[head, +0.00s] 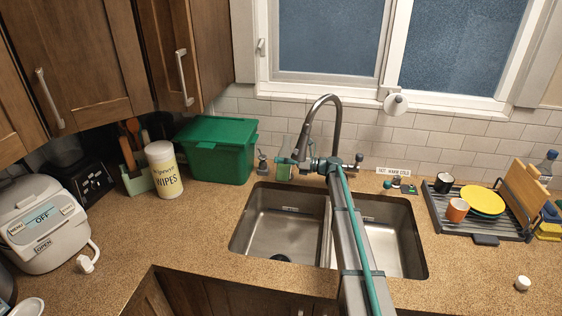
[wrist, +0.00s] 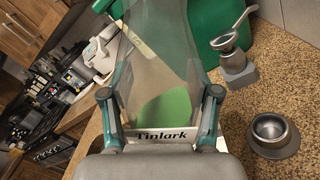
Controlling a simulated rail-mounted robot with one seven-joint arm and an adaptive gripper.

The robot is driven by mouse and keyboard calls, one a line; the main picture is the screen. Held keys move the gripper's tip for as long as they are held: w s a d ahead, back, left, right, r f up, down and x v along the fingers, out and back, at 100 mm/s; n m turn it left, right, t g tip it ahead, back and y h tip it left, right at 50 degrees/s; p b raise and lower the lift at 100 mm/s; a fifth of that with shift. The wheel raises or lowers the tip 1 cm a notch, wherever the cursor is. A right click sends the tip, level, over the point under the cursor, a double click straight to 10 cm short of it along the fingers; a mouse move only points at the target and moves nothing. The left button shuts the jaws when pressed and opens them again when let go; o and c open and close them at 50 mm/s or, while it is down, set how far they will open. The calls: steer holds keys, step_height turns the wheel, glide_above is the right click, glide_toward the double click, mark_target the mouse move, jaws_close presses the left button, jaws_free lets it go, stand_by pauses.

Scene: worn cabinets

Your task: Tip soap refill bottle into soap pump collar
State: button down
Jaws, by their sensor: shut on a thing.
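My gripper (head: 300,164) is beyond the sink near the faucet. It is shut on the soap refill bottle, a clear bottle (wrist: 160,58) with green liquid and a "Tinlark" label (wrist: 162,135). The bottle's greenish side shows small in the head view (head: 284,172). A round metal collar with an open cup (wrist: 269,130) sits on the counter to the right of the bottle in the wrist view, apart from it. A metal pump head (wrist: 228,42) stands in a grey block behind the collar; it shows in the head view (head: 262,161). The collar is not clear in the head view.
A green lidded bin (head: 216,150) stands left of my gripper, with a wipes canister (head: 163,170) further left. The faucet (head: 325,112) rises close by. The double sink (head: 280,222) lies in front. A dish rack (head: 470,215) is at right.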

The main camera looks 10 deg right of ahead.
mark_target(280, 169)
steer(key=shift+s+a+f+m+p, duration=0.15)
steer(key=shift+s+m+p, duration=0.25)
steer(key=shift+p, duration=0.5)
steer(key=shift+s+a+r+m+p, duration=0.1)
steer(key=shift+s+m+p, duration=0.1)
steer(key=shift+m+p, duration=0.55)
steer(key=shift+s+f+m, duration=0.15)
steer(key=shift+f+m, duration=0.1)
steer(key=shift+s+a+f+m+p, duration=0.1)
steer(key=shift+s+f+m+p, duration=0.1)
steer(key=shift+m+p, duration=0.15)
stand_by(0.6)
steer(key=shift+s+f+m, duration=0.2)
steer(key=shift+m, duration=0.35)
steer(key=shift+a, duration=0.1)
steer(key=shift+s+f, duration=0.1)
steer(key=shift+s+f+m, duration=0.1)
steer(key=shift+f+m, duration=0.1)
steer(key=shift+m, duration=0.5)
steer(key=shift+f, duration=0.1)
